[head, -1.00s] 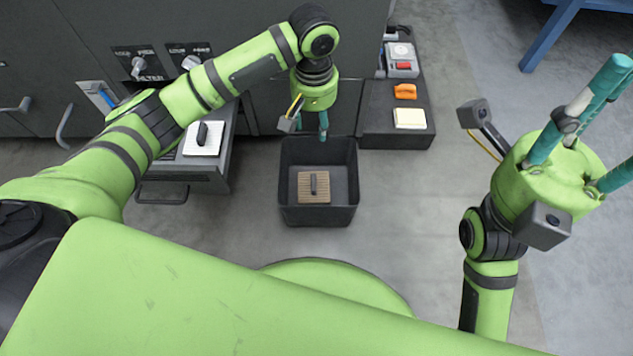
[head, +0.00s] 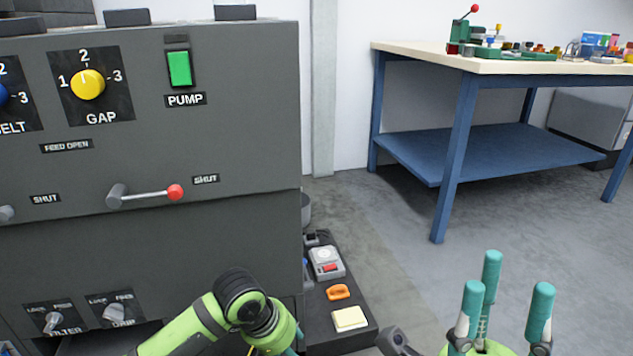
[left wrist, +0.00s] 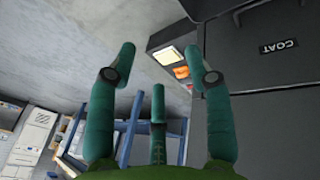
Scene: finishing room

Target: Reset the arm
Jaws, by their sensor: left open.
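My left arm (head: 186,332) comes in along the bottom of the head view, bent in front of the dark machine. Its gripper is almost wholly below the frame edge there. In the left wrist view my left gripper (left wrist: 165,70) shows its three teal fingers spread apart, with nothing between them. My right gripper (head: 505,288) is at the bottom right of the head view. Its three teal fingers point up and stand apart, with nothing between them.
The dark machine (head: 230,130) with knobs and a red-tipped lever (head: 150,194) fills the left. A low black stand (head: 350,300) holds an orange item (head: 339,292) and a pale yellow block (head: 349,319). A blue-legged workbench (head: 466,150) stands back right. Floor between is clear.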

